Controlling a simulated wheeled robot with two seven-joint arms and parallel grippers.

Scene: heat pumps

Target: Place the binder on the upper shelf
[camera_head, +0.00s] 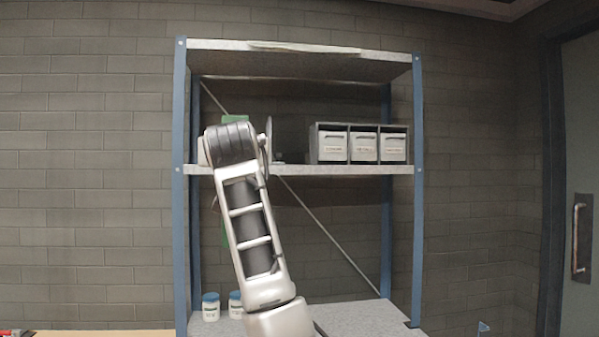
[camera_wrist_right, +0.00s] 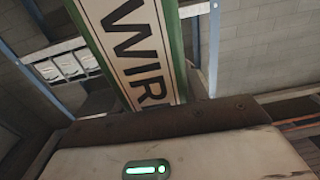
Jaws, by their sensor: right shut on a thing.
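A green binder with a pale label printed in large dark letters, "WIR" legible, fills the upper middle of the right wrist view (camera_wrist_right: 135,50). In the head view only green parts of the binder (camera_head: 235,118) show, above and below the middle shelf board; my right arm hides the rest. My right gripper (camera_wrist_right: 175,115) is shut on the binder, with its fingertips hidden. The blue-post shelving unit has a top board (camera_head: 300,63) and a middle board (camera_head: 340,170). The binder's upper end is above the middle board's level. My left gripper is not in view.
Grey boxes with white fronts (camera_head: 361,145) stand on the right half of the middle board. Two white jars with blue lids (camera_head: 211,307) stand on the lower board (camera_head: 365,318). A thin diagonal brace (camera_head: 330,237) crosses behind. A door is at the far right.

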